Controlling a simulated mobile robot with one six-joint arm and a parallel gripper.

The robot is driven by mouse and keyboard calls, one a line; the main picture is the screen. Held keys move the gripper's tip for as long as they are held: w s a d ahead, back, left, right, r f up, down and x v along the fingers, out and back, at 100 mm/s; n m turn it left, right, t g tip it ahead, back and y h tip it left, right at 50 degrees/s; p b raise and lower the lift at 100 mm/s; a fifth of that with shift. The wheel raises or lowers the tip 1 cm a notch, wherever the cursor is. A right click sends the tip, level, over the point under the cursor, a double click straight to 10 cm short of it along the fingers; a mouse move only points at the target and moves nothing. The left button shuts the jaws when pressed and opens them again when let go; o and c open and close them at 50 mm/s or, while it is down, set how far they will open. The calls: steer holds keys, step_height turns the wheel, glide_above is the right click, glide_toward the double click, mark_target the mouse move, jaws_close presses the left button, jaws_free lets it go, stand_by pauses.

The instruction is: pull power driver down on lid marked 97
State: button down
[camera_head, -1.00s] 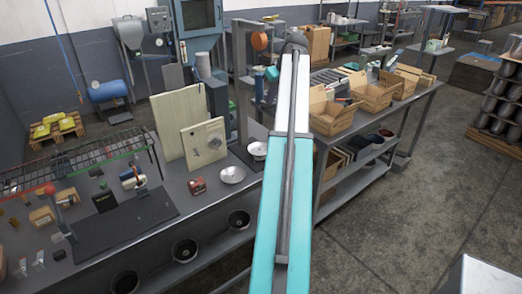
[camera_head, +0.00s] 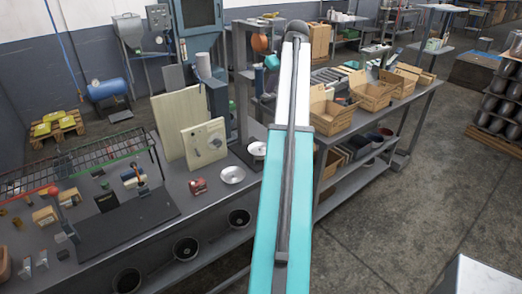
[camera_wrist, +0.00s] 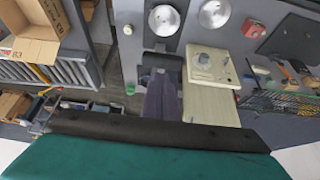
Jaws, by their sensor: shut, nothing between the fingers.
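Two round silver lid-like discs lie on the grey bench, a nearer one (camera_head: 232,174) and a farther one (camera_head: 257,149) beside my arm. In the wrist view they show at the top (camera_wrist: 164,19) (camera_wrist: 214,12). I cannot read 97 on either. An orange tool-like part (camera_head: 261,43), possibly the power driver, hangs at the dark upright stand (camera_head: 241,80), left of my arm's far end.
A cream panel with a dial (camera_head: 204,143) leans against a taller board (camera_head: 181,118) on the bench. A red item (camera_head: 198,187) sits left of the nearer disc. Open cardboard boxes (camera_head: 333,118) stand on the bench to the right. A wire rack (camera_head: 80,165) is at left.

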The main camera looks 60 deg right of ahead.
steer(key=shift+r+p, duration=0.6)
steer(key=shift+r, duration=0.85)
steer(key=shift+w, duration=0.1)
